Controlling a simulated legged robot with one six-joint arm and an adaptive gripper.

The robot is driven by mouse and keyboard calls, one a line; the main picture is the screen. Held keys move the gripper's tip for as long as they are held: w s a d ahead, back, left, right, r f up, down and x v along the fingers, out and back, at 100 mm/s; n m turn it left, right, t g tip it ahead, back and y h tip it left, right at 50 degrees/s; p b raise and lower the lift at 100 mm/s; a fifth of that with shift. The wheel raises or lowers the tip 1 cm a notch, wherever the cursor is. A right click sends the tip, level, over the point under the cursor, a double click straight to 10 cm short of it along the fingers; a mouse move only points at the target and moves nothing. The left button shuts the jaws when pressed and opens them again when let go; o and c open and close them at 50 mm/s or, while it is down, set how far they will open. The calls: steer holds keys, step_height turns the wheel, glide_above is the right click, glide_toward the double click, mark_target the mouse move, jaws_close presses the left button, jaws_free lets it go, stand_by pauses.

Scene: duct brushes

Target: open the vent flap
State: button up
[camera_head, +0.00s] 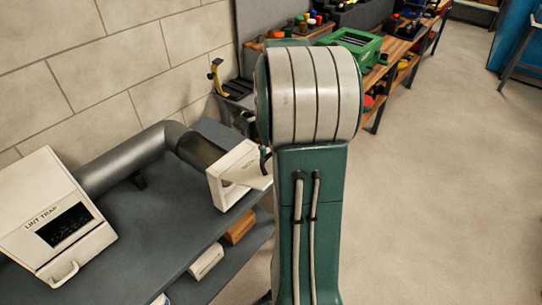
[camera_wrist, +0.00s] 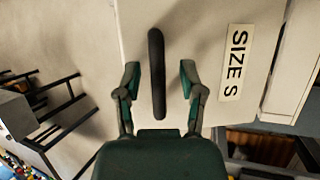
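The vent flap (camera_wrist: 200,30) is a pale panel with a "SIZE S" label (camera_wrist: 236,62) and a black bar handle (camera_wrist: 157,50). In the head view the white vent box (camera_head: 222,188) sits at the end of the grey duct, and its flap (camera_head: 256,174) is partly hidden behind my arm. My gripper (camera_wrist: 160,78) is open in the wrist view, one finger on each side of the handle, with gaps showing on both sides. Whether the fingertips are level with the handle in depth is unclear. My arm hides the gripper in the head view.
A grey metal duct (camera_head: 130,163) runs along the dark bench (camera_head: 150,235) to a white lint trap box (camera_head: 55,215). Wooden blocks (camera_head: 239,227) lie on the lower shelf. Floor to the right is clear.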

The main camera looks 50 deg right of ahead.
steer(key=v, duration=1.2)
stand_by(0.4)
steer(key=s+a+r+n+t+h, duration=0.15)
steer(key=a+n, duration=0.25)
steer(key=a, duration=0.5)
steer(key=s+a+n+t+h, duration=0.1)
steer(key=a+n+t+h, duration=0.15)
steer(key=a+n, duration=0.45)
steer(key=s+a+f+n+t, duration=0.2)
steer(key=s+a+n, duration=0.1)
steer(key=a, duration=0.3)
steer(key=s+a+f+n+t, duration=0.2)
steer(key=s+a+n+t, duration=0.1)
steer(key=s+a, duration=0.2)
steer(key=shift+a+f+n, duration=0.35)
steer(key=shift+a+n, duration=0.05)
steer(key=shift+a, duration=0.45)
steer(key=shift+w+a, duration=0.1)
steer(key=shift+a, duration=0.05)
stand_by(0.6)
